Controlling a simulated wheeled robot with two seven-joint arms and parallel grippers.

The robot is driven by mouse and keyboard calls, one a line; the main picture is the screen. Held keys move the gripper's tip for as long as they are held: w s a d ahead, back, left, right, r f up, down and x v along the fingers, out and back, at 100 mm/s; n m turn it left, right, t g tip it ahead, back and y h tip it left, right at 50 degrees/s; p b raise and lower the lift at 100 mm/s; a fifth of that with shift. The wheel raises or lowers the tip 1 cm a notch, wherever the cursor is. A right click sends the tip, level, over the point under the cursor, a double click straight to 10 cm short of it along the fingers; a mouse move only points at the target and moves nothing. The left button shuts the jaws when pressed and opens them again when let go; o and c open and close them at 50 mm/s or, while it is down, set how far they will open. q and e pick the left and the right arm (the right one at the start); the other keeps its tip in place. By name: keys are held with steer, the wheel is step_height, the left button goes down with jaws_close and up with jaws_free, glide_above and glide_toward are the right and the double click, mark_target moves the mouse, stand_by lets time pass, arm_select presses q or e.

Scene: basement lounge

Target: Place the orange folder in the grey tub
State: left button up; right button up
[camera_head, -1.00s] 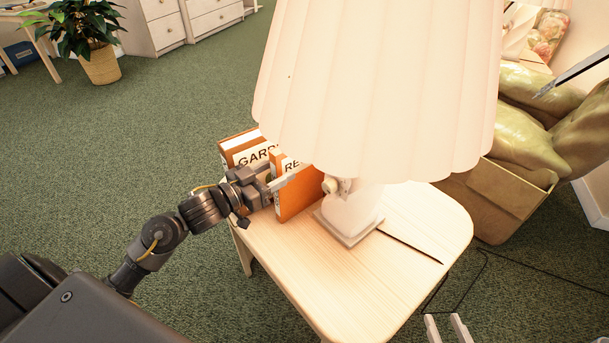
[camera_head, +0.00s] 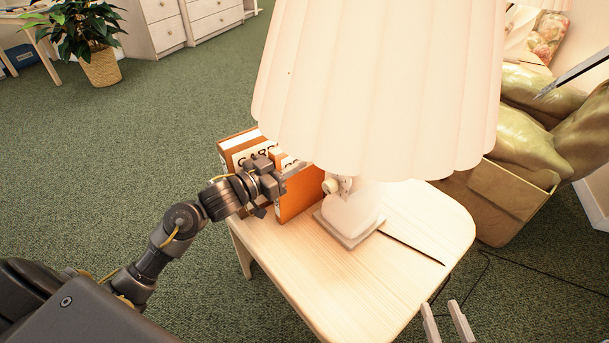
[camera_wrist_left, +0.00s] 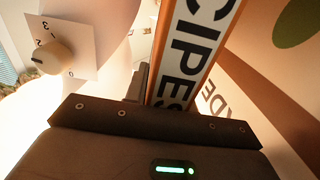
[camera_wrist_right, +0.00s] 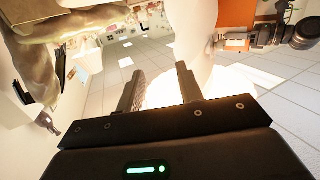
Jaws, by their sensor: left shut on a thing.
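The orange folder (camera_head: 303,192) stands upright on the wooden side table (camera_head: 300,262), beside the lamp base. Its spine lettering, "CIPES", shows in the left wrist view (camera_wrist_left: 205,45). My left gripper (camera_head: 281,175) is shut on this folder at its spine side and partly hides its label. A second orange-brown folder (camera_head: 232,158) with a "GARD..." label stands just behind and to the left. My right gripper (camera_head: 446,322) is low at the right front of the table, its fingers apart and empty; they also show in the right wrist view (camera_wrist_right: 158,88). I see no grey tub.
A large lamp with a pleated shade (camera_head: 375,90) stands on the table close to the folder, its base (camera_head: 350,222) right beside it. A brown box (camera_head: 500,200) with green cushions is at the right. A potted plant (camera_head: 100,65) stands back left; open carpet lies between.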

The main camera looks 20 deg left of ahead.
arm_select(q)
steer(key=shift+r, duration=0.1)
jaws_close()
